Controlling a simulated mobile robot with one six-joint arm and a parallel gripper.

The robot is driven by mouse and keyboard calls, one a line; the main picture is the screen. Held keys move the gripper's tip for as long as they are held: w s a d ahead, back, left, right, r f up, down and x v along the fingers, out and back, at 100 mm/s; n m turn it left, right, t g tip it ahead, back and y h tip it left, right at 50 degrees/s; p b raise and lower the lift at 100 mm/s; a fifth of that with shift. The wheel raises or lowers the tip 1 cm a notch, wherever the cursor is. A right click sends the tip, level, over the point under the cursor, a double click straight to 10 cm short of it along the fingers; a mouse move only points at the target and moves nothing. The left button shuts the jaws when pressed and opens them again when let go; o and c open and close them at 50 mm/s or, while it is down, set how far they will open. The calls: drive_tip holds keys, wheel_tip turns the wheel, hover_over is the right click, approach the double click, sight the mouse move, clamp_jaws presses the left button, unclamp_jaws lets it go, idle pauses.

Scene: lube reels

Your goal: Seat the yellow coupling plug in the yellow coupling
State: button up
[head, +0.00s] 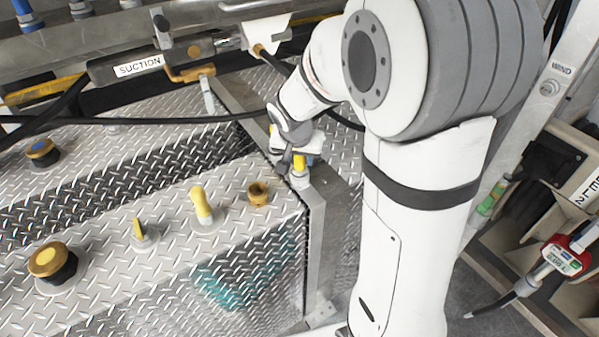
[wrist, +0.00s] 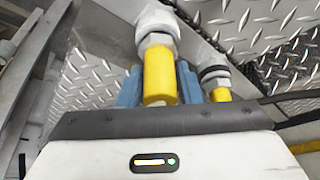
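My gripper (head: 300,160) is at the near right corner of the tread-plate deck, with its blue fingers close against both sides of a yellow cylinder, the coupling plug (head: 299,162). In the wrist view the plug (wrist: 159,76) sits between the fingers (wrist: 159,90), with a metal hex and a pale rounded fitting at its far end. Whether that fitting belongs to the plug or is fixed below it, I cannot tell. A second yellow piece (wrist: 220,95) with a metal collar and dark ring is to its right. I cannot make out for certain which piece is the yellow coupling.
On the deck (head: 165,225) stand a brass-yellow fitting (head: 258,193), a yellow handle (head: 200,205), a yellow pointed piece (head: 139,230) and a yellow-topped cap (head: 48,260). A black hose (head: 150,121) runs behind them. A pipe marked SUCTION (head: 138,66) lies at the back.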

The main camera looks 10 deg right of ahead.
clamp_jaws()
drive_tip(key=shift+r, duration=0.15)
